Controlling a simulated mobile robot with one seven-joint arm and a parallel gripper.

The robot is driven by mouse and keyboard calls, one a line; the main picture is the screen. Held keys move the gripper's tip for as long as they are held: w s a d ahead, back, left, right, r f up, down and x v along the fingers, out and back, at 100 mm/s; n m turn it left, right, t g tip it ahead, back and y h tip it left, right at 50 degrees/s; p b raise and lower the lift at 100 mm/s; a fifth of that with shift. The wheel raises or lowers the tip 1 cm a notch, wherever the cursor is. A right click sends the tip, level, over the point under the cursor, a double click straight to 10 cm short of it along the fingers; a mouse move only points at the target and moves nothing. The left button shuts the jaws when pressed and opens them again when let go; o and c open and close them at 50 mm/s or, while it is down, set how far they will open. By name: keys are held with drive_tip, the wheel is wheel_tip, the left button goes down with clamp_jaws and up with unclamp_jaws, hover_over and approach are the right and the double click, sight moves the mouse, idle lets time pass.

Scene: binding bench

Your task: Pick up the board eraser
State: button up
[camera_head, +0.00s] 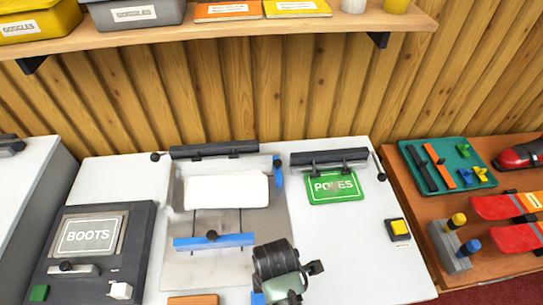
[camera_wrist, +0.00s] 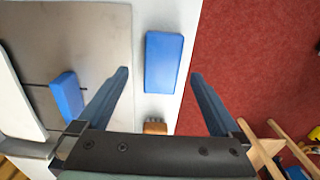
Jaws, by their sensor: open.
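A plain blue block, which looks like the board eraser (camera_wrist: 164,62), lies on the white bench close to its front edge. In the head view only a small blue part of it (camera_head: 257,299) shows beside my gripper. In the wrist view my gripper (camera_wrist: 158,76) is open and empty, with its fingers on either side of the block's line; the block is ahead of them and apart from them. In the head view my wrist hides the fingers. A brown-orange block (camera_wrist: 155,128) lies near the eraser, also seen at the bottom of the head view (camera_head: 193,300).
A grey plate (camera_head: 270,225) with a white pad (camera_head: 226,191) and a blue bar (camera_head: 213,241) stands behind. A BOOTS panel (camera_head: 88,236) is left, a green POKES plate (camera_head: 335,186) right. Red floor (camera_wrist: 250,50) lies beyond the front edge. The bench's right front is clear.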

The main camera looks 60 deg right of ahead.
drive_tip(key=f, duration=0.5)
drive_tip(key=shift+a, duration=0.25)
drive_tip(key=shift+w, duration=0.1)
drive_tip(key=shift+c, duration=0.3)
drive_tip(key=c, duration=1.4)
drive_tip(key=shift+o, duration=0.2)
wheel_tip(320, 180, up, 10)
